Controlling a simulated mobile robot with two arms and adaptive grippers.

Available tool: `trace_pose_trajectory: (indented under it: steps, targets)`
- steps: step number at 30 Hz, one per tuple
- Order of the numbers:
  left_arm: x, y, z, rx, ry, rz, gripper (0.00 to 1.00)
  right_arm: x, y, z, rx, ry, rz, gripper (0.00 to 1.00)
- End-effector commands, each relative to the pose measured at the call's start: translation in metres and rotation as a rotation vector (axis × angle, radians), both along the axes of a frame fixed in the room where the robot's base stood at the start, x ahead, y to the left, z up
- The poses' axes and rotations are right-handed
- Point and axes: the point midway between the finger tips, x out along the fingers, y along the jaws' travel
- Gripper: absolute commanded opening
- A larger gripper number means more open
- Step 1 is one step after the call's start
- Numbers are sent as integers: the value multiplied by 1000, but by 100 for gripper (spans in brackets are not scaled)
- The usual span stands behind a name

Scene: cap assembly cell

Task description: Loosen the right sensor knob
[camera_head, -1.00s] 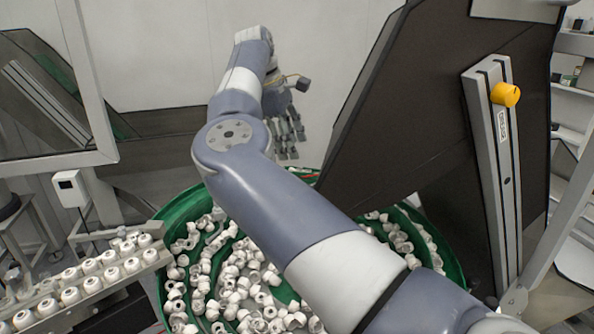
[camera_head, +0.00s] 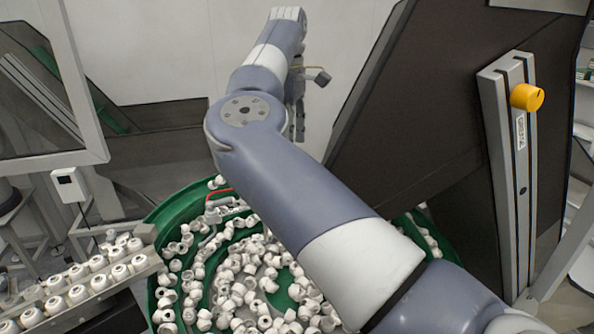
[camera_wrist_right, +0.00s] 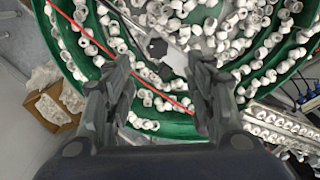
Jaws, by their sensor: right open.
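A yellow knob (camera_head: 526,97) sits near the top of an upright metal rail (camera_head: 512,170) at the right of the head view. My right gripper (camera_head: 298,118) is well left of it, over the green feeder bowl, mostly hidden behind my own arm. In the right wrist view my right gripper (camera_wrist_right: 160,64) is open with nothing between its fingers. Beyond the fingers, a small black part (camera_wrist_right: 157,47) shows beside a grey bracket (camera_wrist_right: 175,60) over the bowl; I cannot tell if it is a knob. My left gripper is not in view.
The green bowl (camera_head: 160,218) is full of white caps. A red line (camera_wrist_right: 100,45) crosses it in the wrist view. A large dark panel (camera_head: 430,110) stands right of my arm. A rack of white caps (camera_head: 90,300) is at the lower left.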

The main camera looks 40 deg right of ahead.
Motion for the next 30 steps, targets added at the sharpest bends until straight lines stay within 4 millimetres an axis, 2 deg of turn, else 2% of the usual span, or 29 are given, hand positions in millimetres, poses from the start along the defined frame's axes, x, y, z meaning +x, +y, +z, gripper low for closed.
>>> trace_pose_trajectory:
  steps: [5,8,15,21,25,30]
  targets:
    - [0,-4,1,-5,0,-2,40,0,1,-2,0,1,1,51]
    - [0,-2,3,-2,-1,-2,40,0,1,-10,0,1,1,51]
    - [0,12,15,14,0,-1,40,0,1,-53,-1,4,0,51]
    - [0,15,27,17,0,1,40,-1,1,-86,0,3,1,51]
    - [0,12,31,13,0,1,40,0,1,-100,-2,1,1,51]
    - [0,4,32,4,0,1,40,0,1,-107,-1,0,0,51]
